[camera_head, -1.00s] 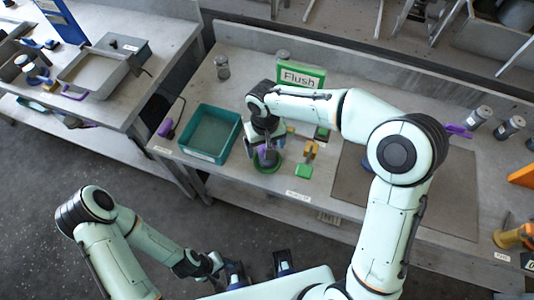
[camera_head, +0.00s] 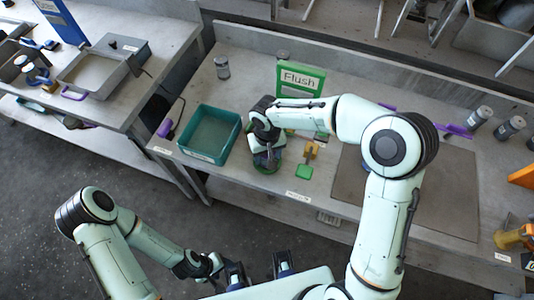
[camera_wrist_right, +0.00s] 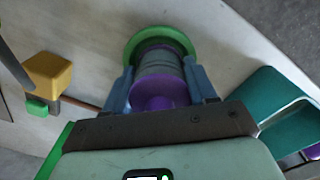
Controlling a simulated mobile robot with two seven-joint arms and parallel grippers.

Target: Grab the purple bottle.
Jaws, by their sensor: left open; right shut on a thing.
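The purple bottle (camera_wrist_right: 158,88) shows in the right wrist view, with a purple top and a greyish, banded body. It stands on or in a round green base (camera_wrist_right: 152,38), which also shows in part in the head view (camera_head: 265,171). My right gripper (camera_wrist_right: 163,92) is shut on the bottle, one blue-grey finger on each side. In the head view my right gripper (camera_head: 267,158) points down over the green base and hides the bottle. My left gripper (camera_head: 260,268) is open and empty over the floor, in front of the bench.
A teal bin (camera_head: 210,135) stands close left of my right gripper. A yellow-and-green object (camera_head: 308,160) stands close right. A green "Flush" sign (camera_head: 301,80) is behind. A grey canister (camera_head: 222,68) stands at the back left. A brown mat (camera_head: 445,190) lies to the right.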

